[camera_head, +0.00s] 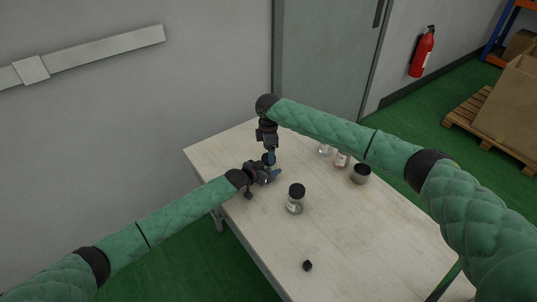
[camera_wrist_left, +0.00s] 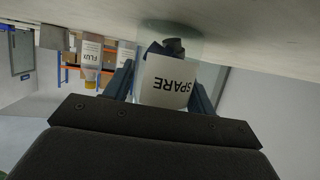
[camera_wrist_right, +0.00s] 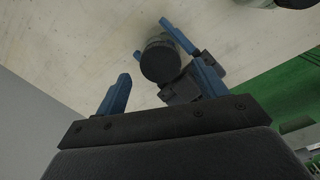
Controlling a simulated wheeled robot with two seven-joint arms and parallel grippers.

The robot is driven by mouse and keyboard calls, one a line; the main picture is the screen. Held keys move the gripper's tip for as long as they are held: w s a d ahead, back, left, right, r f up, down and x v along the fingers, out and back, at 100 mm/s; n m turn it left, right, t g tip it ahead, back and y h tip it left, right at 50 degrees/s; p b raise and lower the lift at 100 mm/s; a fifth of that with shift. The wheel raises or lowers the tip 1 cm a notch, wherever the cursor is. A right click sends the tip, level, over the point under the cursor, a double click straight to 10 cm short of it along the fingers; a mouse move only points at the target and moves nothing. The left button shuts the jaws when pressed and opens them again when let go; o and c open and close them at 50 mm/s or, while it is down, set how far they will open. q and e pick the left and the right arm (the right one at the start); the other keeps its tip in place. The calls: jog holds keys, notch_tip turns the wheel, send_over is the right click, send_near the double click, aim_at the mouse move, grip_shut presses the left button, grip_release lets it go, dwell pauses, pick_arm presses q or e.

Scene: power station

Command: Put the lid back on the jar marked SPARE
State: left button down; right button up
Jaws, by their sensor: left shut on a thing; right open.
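The clear glass jar marked SPARE (camera_wrist_left: 168,82) sits between my left gripper's blue fingers (camera_wrist_left: 163,88), close to the table surface; dark contents show through its glass. In the head view my left gripper (camera_head: 272,175) is shut on it, and the grippers mostly hide it. A dark round lid (camera_wrist_right: 160,62) shows at the jar's top in the right wrist view. I cannot tell how fully it is seated. My right gripper (camera_wrist_right: 160,88) is open, its blue fingers apart around the lid; in the head view it points down from above (camera_head: 269,157).
Another glass jar with a black lid (camera_head: 296,196) stands right of the grippers. A small black object (camera_head: 307,266) lies near the front. A metal cup (camera_head: 360,174) and small bottles (camera_head: 342,159) stand behind, right. The right part of the table (camera_head: 385,225) is clear.

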notch_tip(320, 180, up, 2)
jog(key=o, duration=0.6)
notch_tip(320, 180, up, 12)
jog(key=shift+f, duration=0.1)
dwell(0.6)
pick_arm(q)
jog(key=shift+c, duration=2.1)
grip_release()
